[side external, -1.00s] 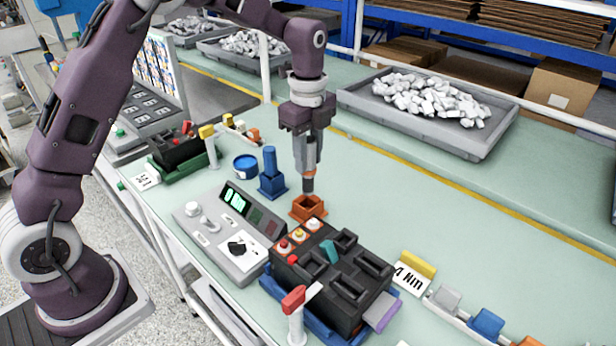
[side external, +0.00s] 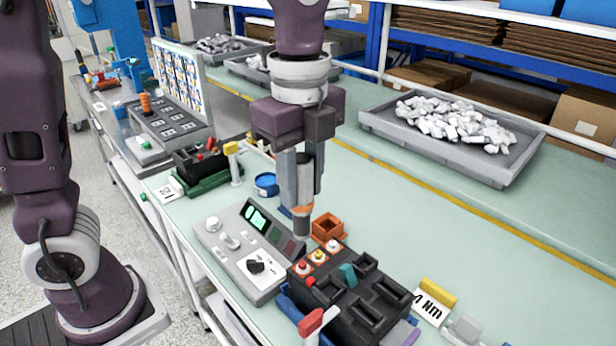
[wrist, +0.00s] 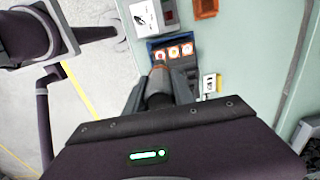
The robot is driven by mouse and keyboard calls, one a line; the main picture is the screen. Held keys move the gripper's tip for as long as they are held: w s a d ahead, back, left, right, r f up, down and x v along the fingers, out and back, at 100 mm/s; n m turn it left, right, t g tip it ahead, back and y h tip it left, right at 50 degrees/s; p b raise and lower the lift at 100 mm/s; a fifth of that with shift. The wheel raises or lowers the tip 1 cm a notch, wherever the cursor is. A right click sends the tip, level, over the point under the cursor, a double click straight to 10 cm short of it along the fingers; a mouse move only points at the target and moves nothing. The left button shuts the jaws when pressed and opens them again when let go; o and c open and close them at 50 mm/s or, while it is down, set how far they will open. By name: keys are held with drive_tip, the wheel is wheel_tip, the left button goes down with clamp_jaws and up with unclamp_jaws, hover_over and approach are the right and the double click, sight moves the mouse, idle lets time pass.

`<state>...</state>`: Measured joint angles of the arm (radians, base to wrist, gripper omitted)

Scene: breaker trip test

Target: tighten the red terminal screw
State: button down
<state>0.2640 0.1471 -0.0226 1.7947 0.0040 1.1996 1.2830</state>
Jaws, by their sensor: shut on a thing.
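My gripper (side external: 303,190) is shut on a grey driver (side external: 304,215) with an orange band and dark tip, held upright. In the side view it hangs in front of the orange holder, behind the breaker's terminal end. The black breaker (side external: 350,305) has three terminals along one end: the red screw (side external: 303,267), a yellow-orange screw (side external: 318,255) and a white screw (side external: 333,244). In the wrist view the driver (wrist: 158,95) points toward the red screw (wrist: 160,54); the tip appears apart from it. The gripper (wrist: 160,88) also shows there.
The orange holder (side external: 327,229) stands empty behind the breaker. A grey console (side external: 240,262) with a green display is left of it. A red-topped lever (side external: 311,322) rises in front. A blue tub (side external: 265,184) is behind.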

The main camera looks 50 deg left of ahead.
sight(302, 226)
drive_tip(key=shift+f, duration=3.35)
drive_tip(key=shift+f, duration=0.75)
idle(1.0)
drive_tip(key=shift+r, duration=3)
